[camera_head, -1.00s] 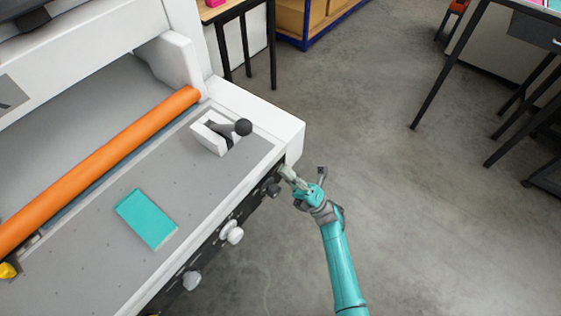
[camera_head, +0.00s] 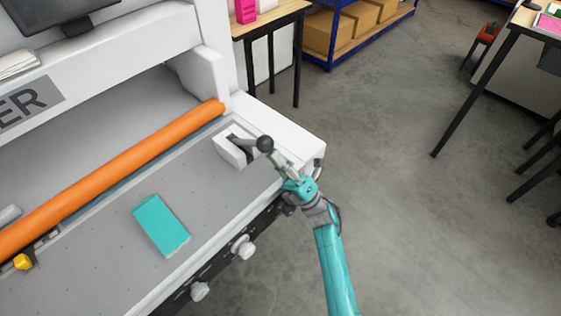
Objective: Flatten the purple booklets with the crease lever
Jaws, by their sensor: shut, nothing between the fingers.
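The crease lever stands near the right end of the machine bed, with a white base (camera_head: 231,150) and a dark arm ending in a black ball knob (camera_head: 265,143). My gripper (camera_head: 275,156) is shut and empty, its tips just below and right of the knob. I cannot tell whether they touch it. One booklet (camera_head: 161,225) lies flat on the grey bed (camera_head: 120,267), left of the lever. Its cover looks teal; no purple booklet shows on the bed.
An orange roller (camera_head: 120,172) runs along the back of the bed. White knobs (camera_head: 243,247) stick out of the machine's front. A wooden table (camera_head: 268,18) with a pink item (camera_head: 245,10) and a blue shelf with boxes (camera_head: 330,30) stand behind. Open floor lies to the right.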

